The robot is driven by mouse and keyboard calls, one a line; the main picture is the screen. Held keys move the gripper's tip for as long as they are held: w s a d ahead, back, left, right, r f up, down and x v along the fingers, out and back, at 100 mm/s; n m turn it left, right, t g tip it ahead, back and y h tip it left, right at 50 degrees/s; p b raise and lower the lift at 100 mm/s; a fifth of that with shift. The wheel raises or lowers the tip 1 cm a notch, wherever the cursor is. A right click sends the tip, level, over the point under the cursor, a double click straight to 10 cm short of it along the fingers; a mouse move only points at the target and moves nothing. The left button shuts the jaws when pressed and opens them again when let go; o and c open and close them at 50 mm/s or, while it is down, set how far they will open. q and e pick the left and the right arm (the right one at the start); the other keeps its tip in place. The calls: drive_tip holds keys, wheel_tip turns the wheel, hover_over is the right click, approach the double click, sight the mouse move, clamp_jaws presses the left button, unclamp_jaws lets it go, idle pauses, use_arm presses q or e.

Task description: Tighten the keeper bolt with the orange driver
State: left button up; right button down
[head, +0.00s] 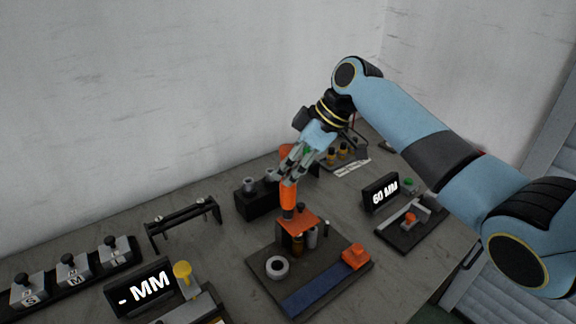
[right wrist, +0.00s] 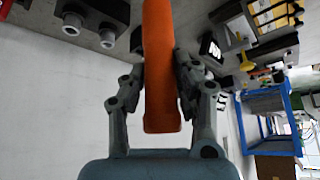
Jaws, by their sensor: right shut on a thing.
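The orange driver (head: 288,196) stands roughly upright over the dark fixture plate (head: 262,250). My right gripper (head: 290,170) is shut on its upper part; the right wrist view also shows the orange driver (right wrist: 160,70) between the two fingers. The driver's lower end is at the orange keeper (head: 298,222) on the fixture. The keeper bolt is not clearly visible, and I cannot tell whether the driver tip touches it. My left gripper is not in view.
An orange block (head: 355,257), a pale ring (head: 277,267) and a blue strip (head: 312,292) are on the plate. A black rack (head: 183,220) stands to the left. Displays (head: 380,192) and (head: 141,287) flank the fixture. A wall closes the back.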

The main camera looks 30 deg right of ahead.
sight(291, 147)
drive_tip(key=shift+s+f, duration=0.1)
drive_tip(key=shift+f, duration=0.4)
idle(0.3)
drive_tip(key=shift+s+f, duration=0.1)
drive_tip(key=shift+f, duration=0.1)
idle(1.2)
drive_tip(key=shift+r, duration=0.15)
drive_tip(key=shift+r+p, duration=0.4)
drive_tip(key=shift+r, duration=0.05)
drive_tip(key=shift+w+r+p, duration=0.2)
drive_tip(key=shift+r+p, duration=1.65)
drive_tip(key=shift+r, duration=0.25)
drive_tip(key=shift+f, duration=0.1)
